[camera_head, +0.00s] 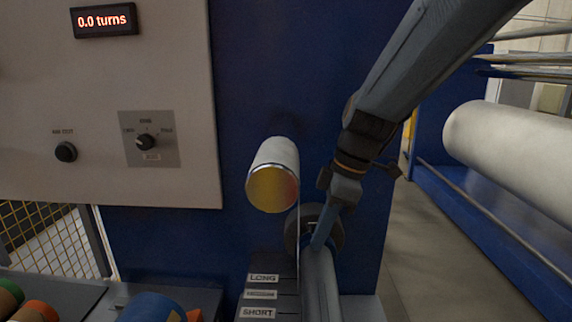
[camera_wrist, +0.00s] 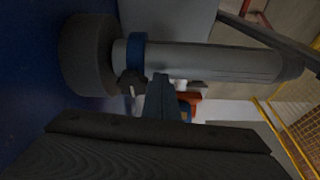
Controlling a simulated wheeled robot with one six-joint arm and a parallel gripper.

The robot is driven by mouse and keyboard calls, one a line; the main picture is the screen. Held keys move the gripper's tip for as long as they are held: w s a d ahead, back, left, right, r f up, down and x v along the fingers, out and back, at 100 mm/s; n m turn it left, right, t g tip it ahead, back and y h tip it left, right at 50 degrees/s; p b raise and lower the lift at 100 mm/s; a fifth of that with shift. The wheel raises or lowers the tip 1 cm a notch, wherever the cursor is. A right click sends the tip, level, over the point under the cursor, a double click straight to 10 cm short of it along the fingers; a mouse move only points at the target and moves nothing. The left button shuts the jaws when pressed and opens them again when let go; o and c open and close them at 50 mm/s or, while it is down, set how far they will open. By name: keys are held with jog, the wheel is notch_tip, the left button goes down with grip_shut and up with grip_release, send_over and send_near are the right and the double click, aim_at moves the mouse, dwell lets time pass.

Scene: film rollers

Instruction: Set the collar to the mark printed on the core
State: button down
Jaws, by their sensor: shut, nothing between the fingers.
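The grey core (camera_head: 318,285) points toward me from a dark round flange (camera_head: 292,232) on the blue machine wall. In the wrist view the core (camera_wrist: 215,62) lies across the picture. A blue collar (camera_wrist: 137,52) sits around it near the flange (camera_wrist: 88,55), with a dark knob (camera_wrist: 131,83) on its side. My gripper (camera_head: 320,238) is shut and empty at the collar end of the core; its fingers also show in the wrist view (camera_wrist: 160,95), close to the knob. I cannot tell whether they touch. No printed mark on the core is readable.
A plate left of the core carries LONG (camera_head: 263,278), a blurred middle label and SHORT (camera_head: 258,313). A white roll (camera_head: 274,155) with a yellow end is above. The panel (camera_head: 150,60) reads 0.0 turns. Coloured rolls (camera_head: 37,311) lie lower left; floor is open at right.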

jog(key=shift+w, duration=0.55)
jog(key=shift+s, duration=0.8)
notch_tip(320, 180, up, 9)
jog(key=p, duration=0.6)
jog(key=shift+p, duration=0.3)
jog(key=s+d+f+m+h+b, duration=0.1)
jog(key=s+d+f+m, duration=0.3)
jog(key=d+f+m, duration=0.2)
jog(key=s+d+f+m+t+h+b, duration=0.1)
jog(key=s+d+f+m, duration=0.4)
jog(key=f+m, duration=0.5)
jog(key=shift+d+f+h+b, duration=0.6)
jog(key=shift+d+f+h, duration=0.05)
jog(key=shift+d+h, duration=0.1)
